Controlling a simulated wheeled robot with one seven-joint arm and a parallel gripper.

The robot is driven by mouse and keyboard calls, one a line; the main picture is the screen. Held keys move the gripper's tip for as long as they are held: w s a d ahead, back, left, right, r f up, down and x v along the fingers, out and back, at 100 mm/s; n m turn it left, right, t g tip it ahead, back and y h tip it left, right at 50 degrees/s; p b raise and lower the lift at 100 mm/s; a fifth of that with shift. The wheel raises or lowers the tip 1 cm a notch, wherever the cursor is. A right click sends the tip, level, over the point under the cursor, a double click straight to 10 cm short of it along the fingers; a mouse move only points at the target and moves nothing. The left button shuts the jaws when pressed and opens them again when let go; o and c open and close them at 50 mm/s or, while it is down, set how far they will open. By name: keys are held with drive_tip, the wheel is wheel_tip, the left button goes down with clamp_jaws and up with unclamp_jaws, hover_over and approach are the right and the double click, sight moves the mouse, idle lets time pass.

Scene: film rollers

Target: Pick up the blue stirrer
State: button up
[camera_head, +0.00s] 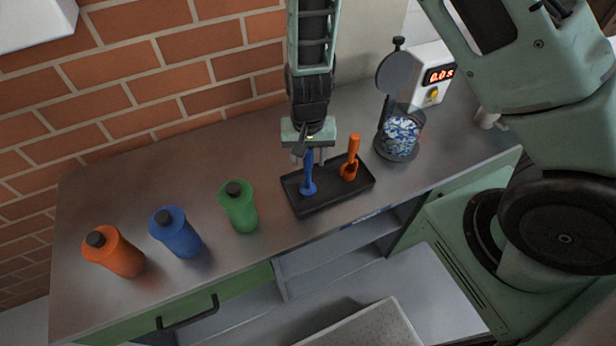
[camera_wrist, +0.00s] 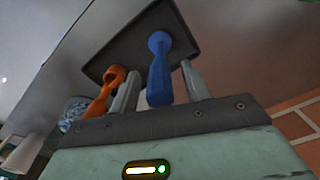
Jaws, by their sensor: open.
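The blue stirrer (camera_head: 308,176) stands upright at the left of a black tray (camera_head: 327,203) on the counter. My gripper (camera_head: 312,156) is above the tray, at the stirrer's upper part. In the wrist view the blue stirrer (camera_wrist: 159,70) lies between the two open fingers of my gripper (camera_wrist: 158,90). Whether a finger touches it cannot be told. An orange stirrer (camera_head: 351,158) stands at the tray's right; it also shows in the wrist view (camera_wrist: 107,92), outside the fingers on the left.
Orange (camera_head: 114,254), blue (camera_head: 176,233) and green (camera_head: 239,207) bottles stand on the counter to the left. A device with a display (camera_head: 428,77) and a clear container of blue and white pieces (camera_head: 401,136) stand to the right. A brick wall (camera_head: 170,75) is behind.

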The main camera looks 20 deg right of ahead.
drive_tip(key=c, duration=1)
drive_tip(key=shift+r, duration=0.15)
